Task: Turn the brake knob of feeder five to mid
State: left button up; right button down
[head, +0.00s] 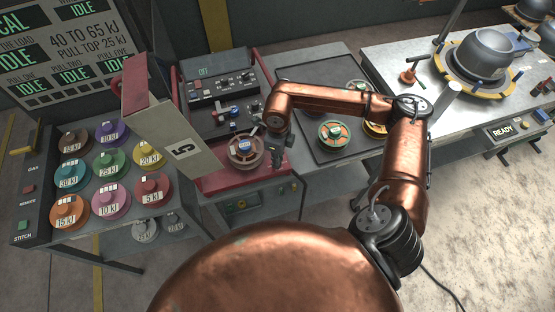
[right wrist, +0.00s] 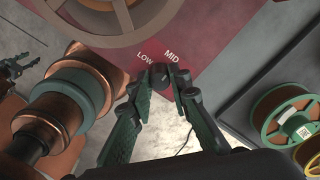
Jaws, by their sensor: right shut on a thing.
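Feeder five is the red machine (head: 222,182) with a raised flap (head: 180,150) marked 5 and a spool (head: 243,150) with a blue-labelled hub. In the right wrist view, its red front (right wrist: 205,22) carries the printed words LOW and MID. The small dark brake knob (right wrist: 160,74) sits just below these words, largely covered by the fingertips. My right gripper (right wrist: 170,82) is shut on the knob; it also shows in the head view (head: 278,162). Which way the knob points is unclear. A dark two-pronged claw, apparently my left gripper (right wrist: 22,70), shows at the left edge with its prongs apart.
A dark tray (head: 318,95) with several spools, including a green-rimmed one (head: 335,134), lies right of the feeder. A rack of coloured labelled discs (head: 110,163) stands on the left.

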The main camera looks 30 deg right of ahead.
dwell(0.4)
jog(key=c, duration=1.8)
grip_release()
jog(key=shift+r, duration=0.1)
notch_tip(320, 180, up, 12)
